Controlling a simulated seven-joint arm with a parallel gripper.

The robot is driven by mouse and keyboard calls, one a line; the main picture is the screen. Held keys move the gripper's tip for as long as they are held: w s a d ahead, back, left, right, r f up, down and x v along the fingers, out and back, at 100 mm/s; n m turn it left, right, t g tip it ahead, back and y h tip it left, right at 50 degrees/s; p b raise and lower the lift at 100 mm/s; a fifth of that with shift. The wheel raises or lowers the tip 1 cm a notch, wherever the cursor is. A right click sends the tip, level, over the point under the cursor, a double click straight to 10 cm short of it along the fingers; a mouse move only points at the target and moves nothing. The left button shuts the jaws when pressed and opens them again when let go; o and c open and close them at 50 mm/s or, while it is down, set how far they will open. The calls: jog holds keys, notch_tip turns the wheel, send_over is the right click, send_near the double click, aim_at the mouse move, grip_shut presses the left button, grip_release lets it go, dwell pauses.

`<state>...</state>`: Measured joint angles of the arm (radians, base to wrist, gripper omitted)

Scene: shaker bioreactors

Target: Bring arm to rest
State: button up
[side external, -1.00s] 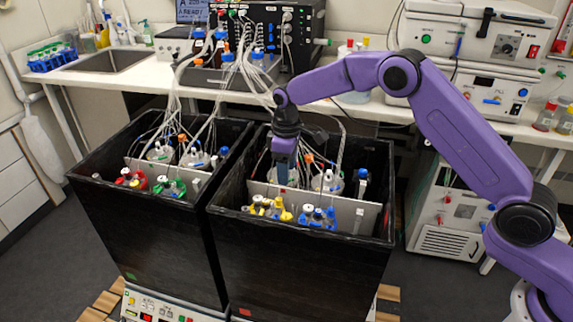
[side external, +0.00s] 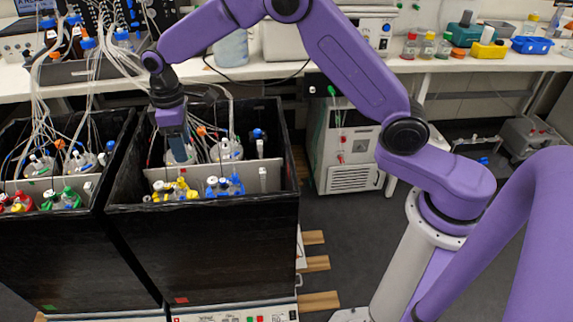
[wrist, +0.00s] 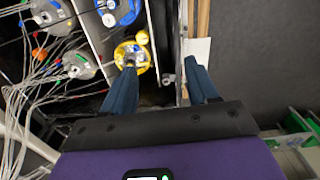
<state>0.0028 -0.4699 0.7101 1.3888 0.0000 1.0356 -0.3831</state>
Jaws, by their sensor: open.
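My gripper (side external: 180,152) points down over the right black box (side external: 200,240) in the side view, in front of the white-lidded vessels. In the wrist view my gripper (wrist: 160,66) has its two blue fingers spread apart with nothing held between them. The left finger's tip overlaps a yellow-capped vessel (wrist: 132,57) in the picture; I cannot tell whether they touch. The same yellow caps (side external: 174,190) sit near the box's front wall in the side view.
Blue-capped bottles (side external: 225,186) stand beside the yellow ones. A grey divider plate (side external: 263,172) crosses the box. Many tubes (wrist: 22,100) hang close to my gripper. A second black box (side external: 60,245) stands to the left. Open floor (side external: 340,240) lies to the right.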

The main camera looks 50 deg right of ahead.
jog(key=s+d+r+n, duration=0.1)
jog(key=s+d+r, duration=0.15)
jog(key=s, duration=0.75)
jog(key=s+d+r, duration=0.1)
jog(key=s+r, duration=0.3)
jog(key=s, duration=0.6)
jog(key=s+d+n, duration=0.1)
jog(key=s+d, duration=0.5)
jog(key=s, duration=0.3)
jog(key=s+d, duration=0.5)
jog(key=s, duration=0.4)
jog(key=shift+d+f+n, duration=0.35)
jog(key=shift+n, duration=0.05)
jog(key=shift+w, duration=0.1)
